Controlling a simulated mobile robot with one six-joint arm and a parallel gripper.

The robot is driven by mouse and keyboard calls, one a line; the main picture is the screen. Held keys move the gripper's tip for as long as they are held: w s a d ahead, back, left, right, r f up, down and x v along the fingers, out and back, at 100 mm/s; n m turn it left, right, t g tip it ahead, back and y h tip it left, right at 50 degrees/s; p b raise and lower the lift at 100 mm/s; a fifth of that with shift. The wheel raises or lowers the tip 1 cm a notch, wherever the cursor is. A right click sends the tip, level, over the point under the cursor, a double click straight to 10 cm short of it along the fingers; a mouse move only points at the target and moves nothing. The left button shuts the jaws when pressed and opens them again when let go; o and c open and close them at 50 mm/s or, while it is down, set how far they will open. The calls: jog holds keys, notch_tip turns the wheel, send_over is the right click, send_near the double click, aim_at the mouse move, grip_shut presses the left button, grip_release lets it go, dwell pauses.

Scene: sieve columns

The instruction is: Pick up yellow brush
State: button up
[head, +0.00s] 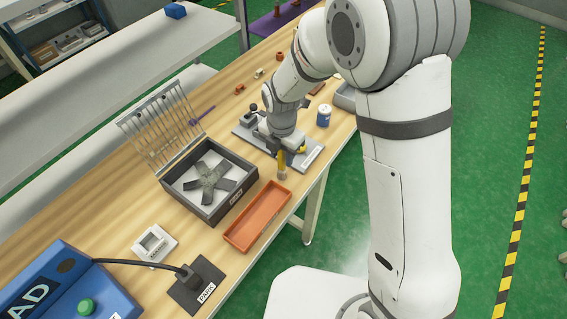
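The yellow brush (281,162) is small and roughly upright, with its yellow part above a paler lower end (282,175). It shows just below my gripper (283,147), near the front edge of a grey board (311,158) on the wooden table. My gripper points down over this board. Its fingers are small and dark here, and partly hidden by the wrist. I cannot tell whether they touch or hold the brush.
An orange tray (257,216) and a dark box (210,217) with a grey cross-shaped piece and a raised grille lid stand left of the brush. A white-and-blue bottle (323,116) stands behind right. The wooden table (190,245) has bare room at left.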

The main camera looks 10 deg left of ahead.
grip_shut()
